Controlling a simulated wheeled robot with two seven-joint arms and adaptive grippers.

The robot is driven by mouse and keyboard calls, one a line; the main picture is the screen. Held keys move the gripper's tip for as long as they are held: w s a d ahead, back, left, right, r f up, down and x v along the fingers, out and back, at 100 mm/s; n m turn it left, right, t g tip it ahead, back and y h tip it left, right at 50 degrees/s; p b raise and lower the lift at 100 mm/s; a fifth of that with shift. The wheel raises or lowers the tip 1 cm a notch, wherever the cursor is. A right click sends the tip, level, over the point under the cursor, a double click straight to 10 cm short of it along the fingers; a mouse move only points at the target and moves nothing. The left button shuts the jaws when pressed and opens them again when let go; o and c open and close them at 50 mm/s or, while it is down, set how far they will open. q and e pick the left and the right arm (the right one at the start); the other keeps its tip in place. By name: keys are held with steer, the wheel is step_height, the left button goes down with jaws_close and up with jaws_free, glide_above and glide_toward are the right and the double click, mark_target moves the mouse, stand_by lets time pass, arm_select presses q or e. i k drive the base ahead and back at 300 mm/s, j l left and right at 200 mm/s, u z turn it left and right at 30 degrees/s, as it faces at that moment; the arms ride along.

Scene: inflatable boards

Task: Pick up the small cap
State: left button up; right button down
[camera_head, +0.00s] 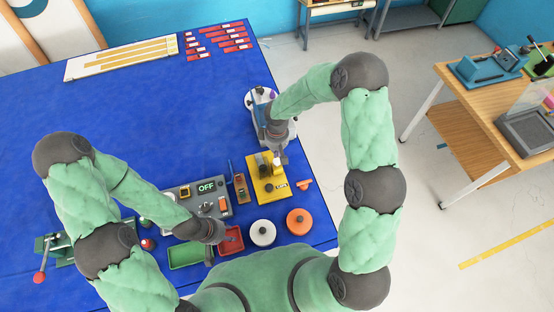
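I cannot single out the small cap for certain at this size. Candidates are a grey-white round piece with a dark knob (262,232) and an orange round piece with a dark knob (299,221), side by side near the table's front edge. My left gripper (209,260) points down between the green tray (185,256) and the red tray (233,240); its fingers are too small and dark to read. My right gripper (283,157) is over the back of the yellow base (273,192), which carries dark and pale upright parts. Whether it holds anything is unclear.
A grey panel reading OFF (207,188) lies behind the trays. A white round-based device (259,100) stands behind my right gripper. A green device with a red-knobbed lever (40,277) is at left. The blue table (120,115) is mostly clear toward the back.

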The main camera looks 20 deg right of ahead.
mark_target(269, 187)
steer(key=k, duration=1)
